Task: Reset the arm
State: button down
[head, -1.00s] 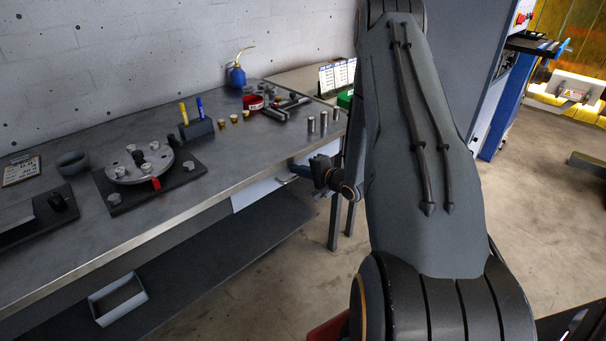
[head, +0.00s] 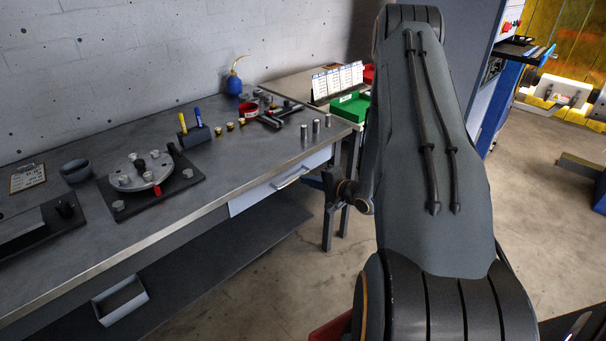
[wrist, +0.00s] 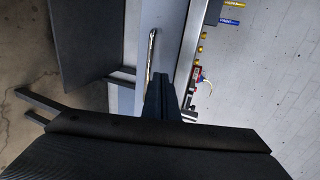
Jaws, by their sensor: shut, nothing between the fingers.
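My arm stands raised in the right half of the head view, its big grey link hiding part of the room behind. Its wrist hangs beside the front edge of the workbench (head: 225,180), near the drawer (head: 285,186). In the wrist view my gripper (wrist: 163,80) shows as dark fingers together, shut and empty. Beyond them are the bench front and the drawer handle (wrist: 152,50). The fingers look apart from the bench, though the exact gap is hard to tell.
On the bench are a rotor disc (head: 140,175) on a dark plate, a marker block (head: 194,135), steel cylinders (head: 316,126) and a blue oil can (head: 234,84). A side table holds a green bin (head: 350,107). Floor (head: 530,220) right of my arm is open.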

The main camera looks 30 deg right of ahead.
jog(key=s+a+r+n+g+h, duration=0.4)
jog(key=s+a+r+n+g, duration=0.1)
jog(key=a+r+n+g, duration=0.3)
jog(key=s+a+r+n+g, duration=0.2)
jog(key=s+a+r+n, duration=0.1)
jog(key=s+a, duration=0.4)
jog(key=s+a+r+n+g, duration=0.3)
jog(key=s+a+r, duration=0.3)
jog(key=s, duration=0.8)
jog(key=shift+s+a+n, duration=0.3)
jog(key=shift+a+n, duration=0.2)
jog(key=shift+a, duration=0.05)
